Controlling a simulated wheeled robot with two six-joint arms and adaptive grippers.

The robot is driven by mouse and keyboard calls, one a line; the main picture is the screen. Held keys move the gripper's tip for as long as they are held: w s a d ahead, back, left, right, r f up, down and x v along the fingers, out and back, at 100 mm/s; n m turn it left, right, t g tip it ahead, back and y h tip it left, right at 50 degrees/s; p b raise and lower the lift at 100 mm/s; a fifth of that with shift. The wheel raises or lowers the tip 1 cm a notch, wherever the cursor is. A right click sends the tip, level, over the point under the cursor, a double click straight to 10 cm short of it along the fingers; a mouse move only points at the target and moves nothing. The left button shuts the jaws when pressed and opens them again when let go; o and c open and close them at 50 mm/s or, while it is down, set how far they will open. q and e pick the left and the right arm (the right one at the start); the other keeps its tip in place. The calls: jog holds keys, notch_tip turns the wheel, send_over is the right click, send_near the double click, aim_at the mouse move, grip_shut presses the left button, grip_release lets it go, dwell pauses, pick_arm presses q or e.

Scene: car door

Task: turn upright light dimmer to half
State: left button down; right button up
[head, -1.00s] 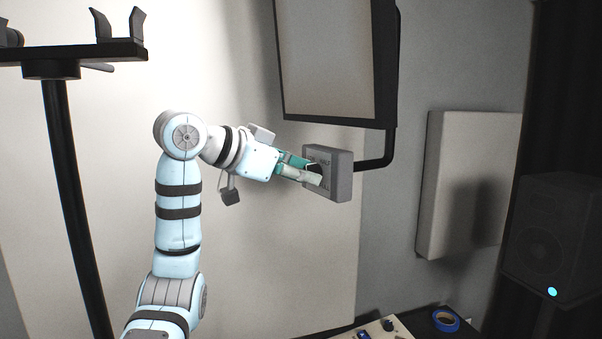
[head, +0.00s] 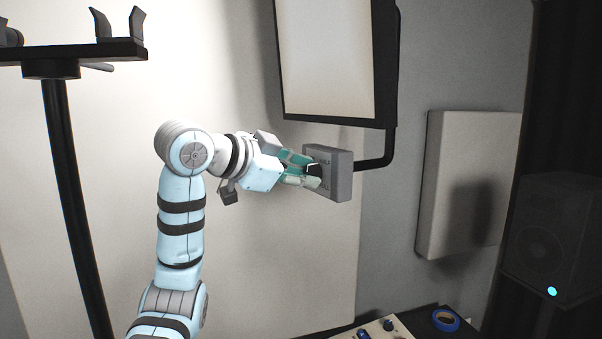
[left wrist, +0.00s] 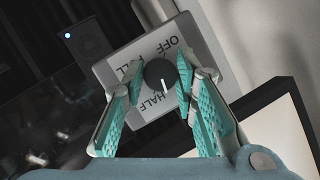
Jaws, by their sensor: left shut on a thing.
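The dimmer is a grey box (head: 342,183) on a bent black arm below a light panel (head: 326,60), which is lit. In the left wrist view the box face (left wrist: 135,62) carries the words OFF, FULL and HALF around a round black knob (left wrist: 160,73). The knob's white mark points down in that view, towards the HALF label. My left gripper (head: 313,173) reaches the box from the left. Its teal-padded fingers, also in the left wrist view (left wrist: 163,84), are shut on the knob, one on each side. My right gripper is not in view.
A pale wall panel (head: 470,180) and a dark speaker (head: 552,235) with a blue light stand at the right. A table with blue tape (head: 446,319) is at the bottom. A black stand (head: 75,190) rises at the left.

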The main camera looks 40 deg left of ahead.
pick_arm(q)
jog(key=m+t+y, duration=0.1)
jog(key=m, duration=0.3)
jog(key=shift+t+y, duration=0.4)
jog(key=shift+m, duration=0.3)
jog(key=c, duration=1.3)
grip_release()
jog(key=shift+d, duration=0.1)
jog(key=shift+f, duration=0.1)
jog(key=r, duration=1)
jog(key=shift+d, duration=0.2)
jog(key=shift+a, duration=0.35)
